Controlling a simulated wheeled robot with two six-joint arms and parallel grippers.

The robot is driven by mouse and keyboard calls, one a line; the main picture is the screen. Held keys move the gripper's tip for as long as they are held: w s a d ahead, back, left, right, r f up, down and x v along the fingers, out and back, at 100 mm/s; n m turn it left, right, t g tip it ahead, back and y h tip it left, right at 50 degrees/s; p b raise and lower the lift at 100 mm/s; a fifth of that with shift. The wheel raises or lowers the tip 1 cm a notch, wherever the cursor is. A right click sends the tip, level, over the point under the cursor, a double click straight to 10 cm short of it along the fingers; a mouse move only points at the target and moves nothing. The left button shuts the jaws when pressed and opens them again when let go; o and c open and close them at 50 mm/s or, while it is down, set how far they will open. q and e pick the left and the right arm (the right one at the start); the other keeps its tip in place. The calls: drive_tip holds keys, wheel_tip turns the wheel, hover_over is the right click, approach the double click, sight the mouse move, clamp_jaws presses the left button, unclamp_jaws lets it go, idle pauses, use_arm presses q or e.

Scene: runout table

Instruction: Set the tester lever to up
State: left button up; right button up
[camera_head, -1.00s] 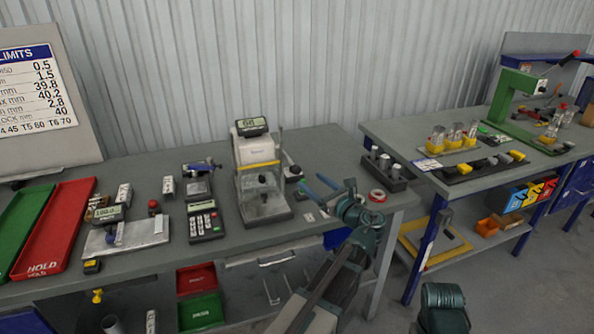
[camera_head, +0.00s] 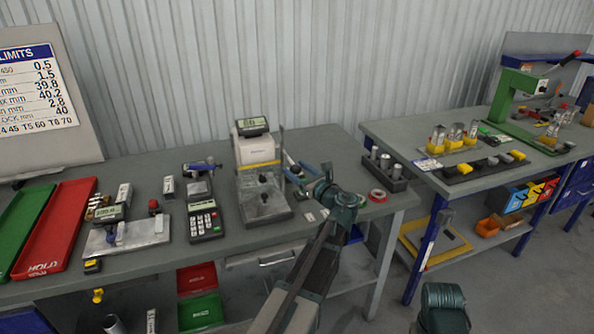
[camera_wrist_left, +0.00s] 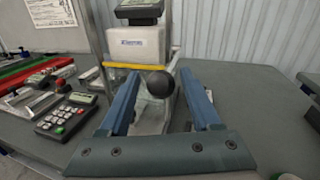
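The tester (camera_head: 258,165) is a white upright unit with a small display on top, a yellow band and a clear-fronted lower part, on the near bench. In the left wrist view, the tester (camera_wrist_left: 138,43) stands straight ahead. A black ball knob (camera_wrist_left: 160,83), seemingly on the tester lever, shows between my left gripper's fingers, apart from both in the picture. My left gripper (camera_head: 290,164) is open, its blue fingers at the tester's right side; it also shows in the left wrist view (camera_wrist_left: 163,85). The lever's rod is largely hidden, so its position is unclear. My right gripper is out of view.
A keypad device (camera_head: 205,220), a metal plate fixture (camera_head: 128,235) and a red tray (camera_head: 55,228) lie left of the tester. A tape roll (camera_head: 377,196) and a dark block of cylinders (camera_head: 384,170) are on its right. A second bench (camera_head: 400,135) stands farther right.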

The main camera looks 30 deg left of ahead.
use_arm(q)
clamp_jaws()
idle(1.2)
